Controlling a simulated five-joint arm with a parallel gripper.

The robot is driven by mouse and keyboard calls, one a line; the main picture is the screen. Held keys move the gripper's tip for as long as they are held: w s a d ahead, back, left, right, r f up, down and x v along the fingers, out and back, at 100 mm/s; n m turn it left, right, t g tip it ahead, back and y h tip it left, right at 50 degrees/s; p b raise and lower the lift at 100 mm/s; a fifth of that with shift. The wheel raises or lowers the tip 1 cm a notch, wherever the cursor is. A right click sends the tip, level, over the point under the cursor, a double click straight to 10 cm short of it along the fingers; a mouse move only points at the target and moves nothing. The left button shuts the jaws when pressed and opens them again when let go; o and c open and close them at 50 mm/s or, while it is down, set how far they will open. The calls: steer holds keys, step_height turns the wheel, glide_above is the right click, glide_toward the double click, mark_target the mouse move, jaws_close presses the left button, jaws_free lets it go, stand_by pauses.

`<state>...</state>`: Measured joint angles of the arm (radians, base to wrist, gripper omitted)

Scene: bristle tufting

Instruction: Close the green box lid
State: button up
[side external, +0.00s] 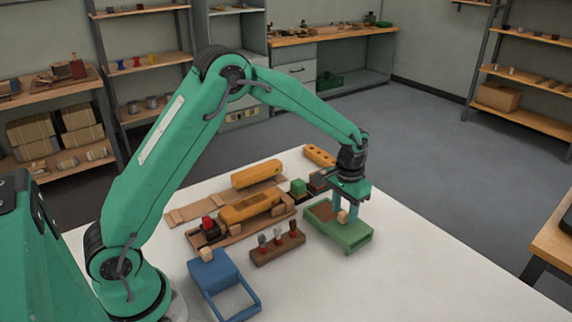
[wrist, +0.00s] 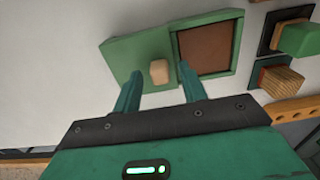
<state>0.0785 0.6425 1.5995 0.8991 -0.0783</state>
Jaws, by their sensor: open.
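The green box (side external: 312,222) stands near the far right part of the white table. Its green lid (side external: 352,238) lies to one side, so the brown inside (wrist: 205,48) of the box shows uncovered. The lid also shows in the wrist view (wrist: 122,48), left of the opening, with a pale wooden knob (wrist: 158,72) on it. My gripper (side external: 344,214) points down over the lid. Its fingers are apart, one on each side of the knob in the wrist view; I cannot tell whether either touches it.
A brown holder (side external: 277,250) with several upright tufts stands left of the box. A blue box (side external: 210,270) with an open frame is at the front left. Yellow-orange blocks (side external: 257,174) and wooden fixtures lie behind. The table's front right is clear.

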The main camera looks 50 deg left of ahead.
jaws_close()
steer(key=a, duration=0.9)
steer(key=shift+a, duration=0.3)
jaws_free()
steer(key=shift+r, duration=0.1)
step_height(320, 180, up, 8)
stand_by(0.5)
